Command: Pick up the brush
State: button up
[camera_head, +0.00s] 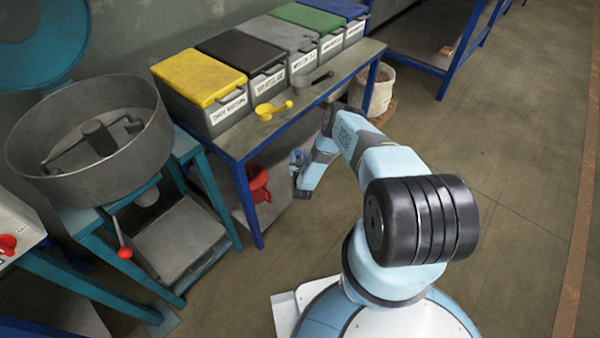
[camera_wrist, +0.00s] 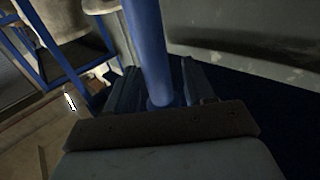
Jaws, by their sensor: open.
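My gripper (camera_head: 297,172) is low in front of the workbench, below the level of its top. In the wrist view, my gripper (camera_wrist: 160,88) is open, its two bluish fingers standing apart. A round blue rod (camera_wrist: 148,45) appears between or just beyond the fingers and runs up out of the picture. I cannot tell whether it is the brush's handle or part of a bench, nor whether the fingers touch it. No brush head can be made out in either view.
The workbench (camera_head: 239,148) holds several lidded bins, a yellow scoop (camera_head: 273,110) and a dark-handled utensil (camera_head: 318,80). A red container (camera_head: 257,184) is beneath it. A mixer pan (camera_head: 90,140) stands left, a white bucket (camera_head: 380,90) behind. The floor on the right is clear.

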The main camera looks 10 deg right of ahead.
grip_shut()
dwell(0.4)
jog(key=shift+r, duration=0.1)
